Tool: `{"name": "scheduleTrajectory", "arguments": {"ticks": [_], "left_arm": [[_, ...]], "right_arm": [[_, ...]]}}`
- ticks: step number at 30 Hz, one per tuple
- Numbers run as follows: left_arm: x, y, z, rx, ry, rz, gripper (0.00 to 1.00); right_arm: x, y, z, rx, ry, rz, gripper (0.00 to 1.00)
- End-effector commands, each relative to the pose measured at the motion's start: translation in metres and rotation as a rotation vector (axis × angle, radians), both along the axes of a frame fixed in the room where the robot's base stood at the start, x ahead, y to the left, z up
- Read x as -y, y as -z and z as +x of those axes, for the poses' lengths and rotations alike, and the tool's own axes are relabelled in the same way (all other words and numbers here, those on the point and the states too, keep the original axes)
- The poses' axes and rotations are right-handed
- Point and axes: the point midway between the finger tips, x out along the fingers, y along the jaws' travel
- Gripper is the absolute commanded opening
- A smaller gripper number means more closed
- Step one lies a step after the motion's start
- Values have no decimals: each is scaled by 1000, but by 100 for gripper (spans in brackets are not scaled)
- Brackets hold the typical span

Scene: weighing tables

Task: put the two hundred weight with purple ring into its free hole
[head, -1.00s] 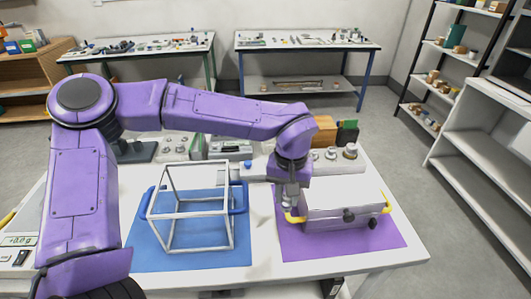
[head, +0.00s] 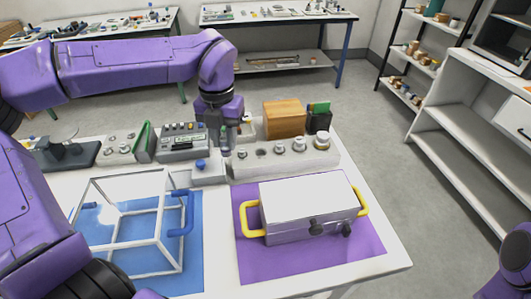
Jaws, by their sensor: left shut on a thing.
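My left gripper (head: 227,136) hangs fingers down at the left end of the pale weight block (head: 290,166). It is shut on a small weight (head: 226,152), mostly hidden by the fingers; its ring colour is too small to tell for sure. The block holds several metal weights in a row, growing taller toward the right end, the largest weight (head: 321,140) last. A dark oval spot (head: 262,153) between weights looks like an empty hole. I cannot tell whether the held weight touches the block. My right gripper is out of view.
A grey box with yellow handles (head: 310,208) stands on a purple mat (head: 260,272) in front of the block. A white wire frame (head: 160,225) stands on a blue mat (head: 190,280) at left. A wooden box (head: 284,119) and a dark pen holder (head: 318,120) stand behind the block.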

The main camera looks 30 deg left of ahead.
Motion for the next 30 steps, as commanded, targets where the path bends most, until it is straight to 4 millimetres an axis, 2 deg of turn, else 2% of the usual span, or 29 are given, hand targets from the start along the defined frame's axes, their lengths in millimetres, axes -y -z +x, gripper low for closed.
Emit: {"name": "scheduleTrajectory", "arguments": {"ticks": [2,5,11,12,15,18,23,27,30], "left_arm": [[-2,0,2,-1,-60,-1,0],[-1,7,19,-6,-82,2,0],[8,32,76,-5,-85,3,0],[10,38,88,-5,-84,4,0],[14,64,106,-6,-81,2,0],[17,81,120,-3,-80,1,0],[20,98,134,-2,-78,0,0],[21,123,135,-2,-76,-1,0],[21,130,135,1,-77,-2,0]], "right_arm": [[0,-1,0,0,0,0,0],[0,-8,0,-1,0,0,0],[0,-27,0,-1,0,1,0],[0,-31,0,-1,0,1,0],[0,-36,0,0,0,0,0],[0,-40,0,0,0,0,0],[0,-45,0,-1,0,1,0],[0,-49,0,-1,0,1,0],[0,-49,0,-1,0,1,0]]}}
